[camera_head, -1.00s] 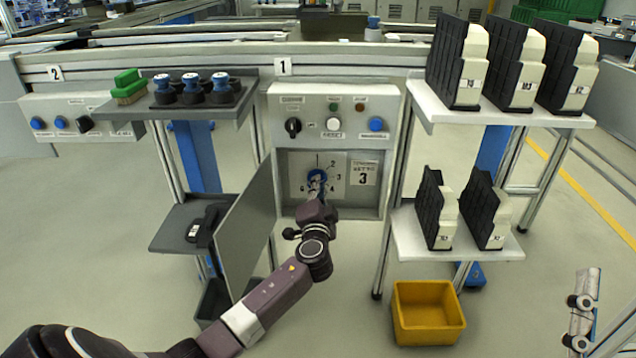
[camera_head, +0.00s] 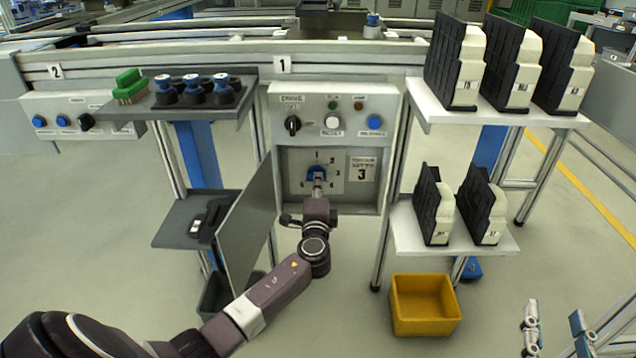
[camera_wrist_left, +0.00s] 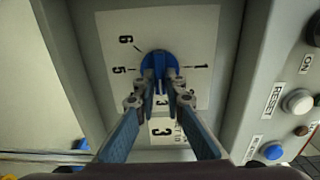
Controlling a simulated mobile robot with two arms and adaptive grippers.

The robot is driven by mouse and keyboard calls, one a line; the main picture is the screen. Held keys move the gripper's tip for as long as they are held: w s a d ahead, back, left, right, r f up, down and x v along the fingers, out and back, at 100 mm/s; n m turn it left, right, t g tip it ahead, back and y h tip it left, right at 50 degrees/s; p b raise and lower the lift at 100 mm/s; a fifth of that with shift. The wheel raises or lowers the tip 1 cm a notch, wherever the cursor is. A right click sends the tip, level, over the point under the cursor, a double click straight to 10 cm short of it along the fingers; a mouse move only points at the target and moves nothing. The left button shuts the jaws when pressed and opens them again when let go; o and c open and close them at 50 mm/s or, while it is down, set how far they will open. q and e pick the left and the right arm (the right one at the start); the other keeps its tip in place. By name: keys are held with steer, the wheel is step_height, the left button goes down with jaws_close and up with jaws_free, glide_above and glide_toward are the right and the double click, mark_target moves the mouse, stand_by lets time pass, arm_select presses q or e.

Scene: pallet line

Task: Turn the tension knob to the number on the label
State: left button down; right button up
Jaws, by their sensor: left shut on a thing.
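The blue tension knob (camera_head: 317,170) sits on a white dial plate (camera_head: 297,160) numbered 1 to 6, inside an open compartment under control panel 1. It also shows in the left wrist view (camera_wrist_left: 158,56). The label (camera_head: 363,168) right of the dial reads 3. My left gripper (camera_head: 318,181) is shut on the knob, with one finger on each side in the left wrist view (camera_wrist_left: 160,78). The fingers hide the knob's lower part, and I cannot tell which number it points to. My right gripper (camera_head: 556,322) is empty at the lower right, its fingers apart.
The compartment door (camera_head: 245,228) stands open on the left, close to my left arm. The panel above has a black switch (camera_head: 293,125) and a white reset button (camera_head: 332,122). Shelves with black-and-white units (camera_head: 458,65) and a yellow bin (camera_head: 425,305) are on the right.

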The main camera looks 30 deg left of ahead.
arm_select(q)
steer(key=shift+f, duration=0.1)
steer(key=c, duration=2)
jaws_free()
steer(key=shift+s+d, duration=0.1)
steer(key=v, duration=1.2)
